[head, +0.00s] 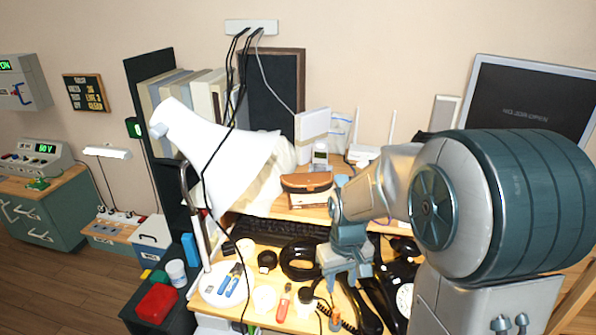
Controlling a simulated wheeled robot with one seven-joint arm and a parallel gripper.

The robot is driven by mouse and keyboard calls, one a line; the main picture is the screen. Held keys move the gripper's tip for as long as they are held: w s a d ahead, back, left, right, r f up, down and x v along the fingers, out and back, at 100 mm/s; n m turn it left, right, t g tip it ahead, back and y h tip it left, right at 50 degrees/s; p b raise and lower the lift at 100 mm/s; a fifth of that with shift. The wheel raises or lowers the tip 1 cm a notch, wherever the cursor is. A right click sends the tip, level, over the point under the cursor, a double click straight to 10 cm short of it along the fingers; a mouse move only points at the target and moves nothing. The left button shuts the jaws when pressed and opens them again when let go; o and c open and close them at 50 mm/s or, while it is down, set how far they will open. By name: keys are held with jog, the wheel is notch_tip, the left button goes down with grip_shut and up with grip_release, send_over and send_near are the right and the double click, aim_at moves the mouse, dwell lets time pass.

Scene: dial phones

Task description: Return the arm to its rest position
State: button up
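My arm reaches in from the right over the desk (262,238), bent at a large grey and teal joint. My gripper (347,279) points down over the front middle of the desk, among black phone parts. Its fingertips are partly lost against the dark things below, so I cannot tell whether it is open or holds anything. A black dial phone (404,298) with a pale round dial lies just right of it, partly hidden by my arm. A black curved handset (362,308) lies below it. A black coiled cable (298,258) is to its left.
A white lamp (215,145) leans over the desk's left side. A monitor (530,105) stands at the back right, behind my arm. A white plate (222,290), a screwdriver (283,302) and a brown case (306,187) lie on the crowded desk. Black cables hang from the wall strip.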

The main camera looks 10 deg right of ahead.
jog(key=s+r+m+t+p, duration=0.2)
jog(key=s+r+p, duration=0.5)
jog(key=s+r, duration=0.6)
notch_tip(320, 180, up, 4)
jog(key=shift+s+f+m+t, duration=0.25)
jog(key=shift+m+t, duration=0.05)
jog(key=shift+t, duration=0.1)
